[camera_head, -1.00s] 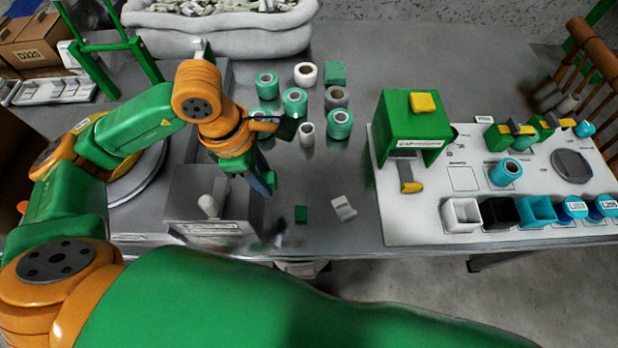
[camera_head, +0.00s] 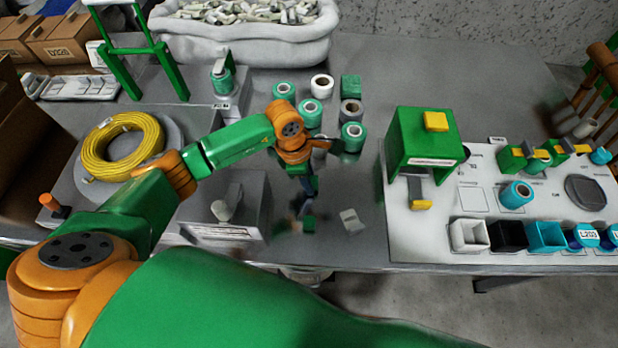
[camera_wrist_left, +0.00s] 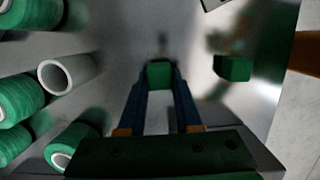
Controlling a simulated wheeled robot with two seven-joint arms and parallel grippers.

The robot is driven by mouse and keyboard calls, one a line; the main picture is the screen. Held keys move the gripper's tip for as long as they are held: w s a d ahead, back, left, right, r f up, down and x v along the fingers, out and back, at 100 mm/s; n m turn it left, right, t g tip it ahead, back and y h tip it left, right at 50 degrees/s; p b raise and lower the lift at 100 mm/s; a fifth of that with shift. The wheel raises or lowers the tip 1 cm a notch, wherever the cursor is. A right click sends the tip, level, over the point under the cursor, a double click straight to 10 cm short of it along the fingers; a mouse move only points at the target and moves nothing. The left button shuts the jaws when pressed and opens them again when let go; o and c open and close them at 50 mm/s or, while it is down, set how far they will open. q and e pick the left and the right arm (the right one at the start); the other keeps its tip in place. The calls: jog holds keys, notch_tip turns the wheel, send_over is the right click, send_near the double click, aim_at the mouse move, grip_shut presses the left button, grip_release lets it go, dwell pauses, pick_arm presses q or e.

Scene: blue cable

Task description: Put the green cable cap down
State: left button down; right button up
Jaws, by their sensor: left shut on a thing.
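My left gripper (camera_head: 306,196) points down over the table's front middle. In the left wrist view, its two blue fingers (camera_wrist_left: 160,84) are shut on a green cable cap (camera_wrist_left: 159,74), a small green block between the tips. In the head view the held cap is hard to make out. A second green cap (camera_head: 309,223) lies on the table just beside the fingertips; it also shows in the wrist view (camera_wrist_left: 232,68), right of the fingers and apart from them. I cannot tell the held cap's exact height above the table. My right gripper is not in view.
A small white piece (camera_head: 351,219) lies right of the green cap. Several spools stand behind, including a teal one (camera_head: 353,136). A grey block (camera_head: 236,210) stands left. A white panel (camera_head: 440,250) with a green stand (camera_head: 424,140) is to the right. The table's front edge is close.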

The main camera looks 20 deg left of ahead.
pick_arm(q)
jog(key=shift+f+b, duration=0.4)
jog(key=shift+f, duration=0.05)
jog(key=shift+s, duration=0.1)
jog(key=c, duration=0.6)
grip_release()
jog(key=shift+f, duration=0.1)
jog(key=shift+s, duration=0.15)
jog(key=shift+r+p, duration=0.9)
jog(key=shift+r, duration=0.05)
notch_tip(320, 180, up, 11)
jog(key=a+b, duration=0.1)
jog(key=a, duration=0.1)
jog(key=shift+a+r, duration=0.15)
